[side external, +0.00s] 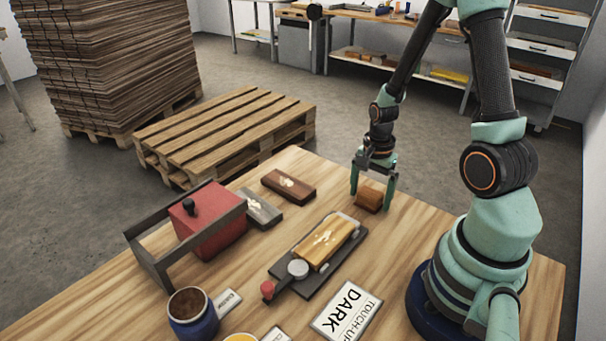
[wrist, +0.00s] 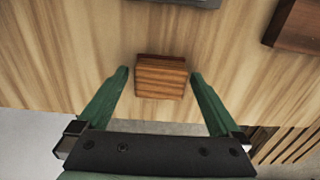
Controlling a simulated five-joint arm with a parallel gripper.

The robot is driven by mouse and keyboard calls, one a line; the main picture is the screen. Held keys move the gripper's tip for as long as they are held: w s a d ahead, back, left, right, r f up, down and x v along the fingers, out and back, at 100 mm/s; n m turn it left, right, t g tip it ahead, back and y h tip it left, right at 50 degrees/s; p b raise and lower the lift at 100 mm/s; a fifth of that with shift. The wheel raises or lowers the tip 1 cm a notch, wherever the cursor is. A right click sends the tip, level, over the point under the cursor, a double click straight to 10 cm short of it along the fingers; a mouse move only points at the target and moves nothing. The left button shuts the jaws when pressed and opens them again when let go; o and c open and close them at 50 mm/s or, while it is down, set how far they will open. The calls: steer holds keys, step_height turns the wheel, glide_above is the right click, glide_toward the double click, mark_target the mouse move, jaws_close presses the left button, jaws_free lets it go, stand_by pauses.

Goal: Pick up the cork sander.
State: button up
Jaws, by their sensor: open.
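The likely cork sander, a small orange-brown block (side external: 367,200), lies on the wooden table near its far edge in the side view. In the wrist view the same block (wrist: 161,78) shows a striped, wood-like face and sits between the fingertips. My gripper (side external: 371,196) points down over the block, open, with one green finger on each side. In the wrist view my gripper (wrist: 159,76) has a visible gap between each finger and the block. How far the tips are above the table is hard to tell.
A dark tray (side external: 287,285) with a gold-topped piece (side external: 328,240) lies nearby. A dark brown block (side external: 288,186), a grey block (side external: 258,208) and a red box (side external: 207,222) in a dark frame stand left. A "DARK" card (side external: 346,311) lies in front. Bare table surrounds the orange-brown block.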

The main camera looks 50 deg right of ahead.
mark_target(371, 192)
steer(key=shift+f, duration=0.1)
steer(key=c, duration=1.3)
steer(key=shift+o, duration=0.2)
step_height(371, 192, up, 20)
